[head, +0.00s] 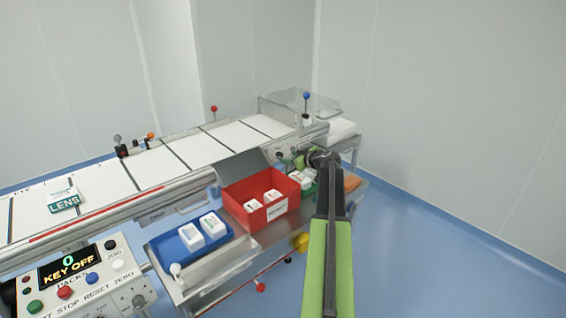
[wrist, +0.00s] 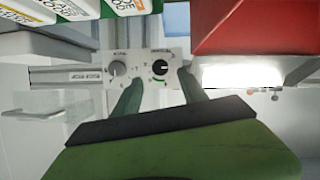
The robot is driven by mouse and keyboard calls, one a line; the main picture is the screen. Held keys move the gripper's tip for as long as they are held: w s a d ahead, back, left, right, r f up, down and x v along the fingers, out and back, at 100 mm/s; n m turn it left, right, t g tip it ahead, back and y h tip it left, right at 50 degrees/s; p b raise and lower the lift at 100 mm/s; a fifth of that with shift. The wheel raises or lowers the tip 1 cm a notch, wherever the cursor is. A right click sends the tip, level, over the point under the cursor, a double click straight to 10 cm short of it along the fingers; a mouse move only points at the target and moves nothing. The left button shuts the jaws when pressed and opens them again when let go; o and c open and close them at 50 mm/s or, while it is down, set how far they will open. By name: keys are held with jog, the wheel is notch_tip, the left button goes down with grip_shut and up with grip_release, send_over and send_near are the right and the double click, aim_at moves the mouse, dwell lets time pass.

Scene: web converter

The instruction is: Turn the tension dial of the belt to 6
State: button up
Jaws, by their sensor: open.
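A light panel (wrist: 140,72) shows in the wrist view with two dials side by side. The left dial (wrist: 118,68) is grey; the right dial (wrist: 160,67) is black with a white pointer mark and a green arc beside it. The printed labels are too small and blurred to read, so I cannot tell which is the tension dial or its setting. My gripper (wrist: 158,80) is open and empty, its green fingers reaching toward the panel on either side of the black dial. I cannot tell whether they touch it. In the head view my arm hides part of this area.
The white belt (head: 150,160) runs along the machine. A red bin (head: 233,208) and a blue tray (head: 160,250) hold white items beside it. A red surface (wrist: 235,28) is close at upper right in the wrist view. Open blue floor lies right.

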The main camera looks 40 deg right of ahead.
aim_at(282, 155)
jog(key=b+x, duration=0.1)
jog(key=x, duration=0.5)
jog(key=shift+w+b, duration=0.15)
jog(key=shift+b, duration=0.15)
grip_shut()
jog(key=shift+d, duration=0.35)
jog(key=shift+a, duration=0.25)
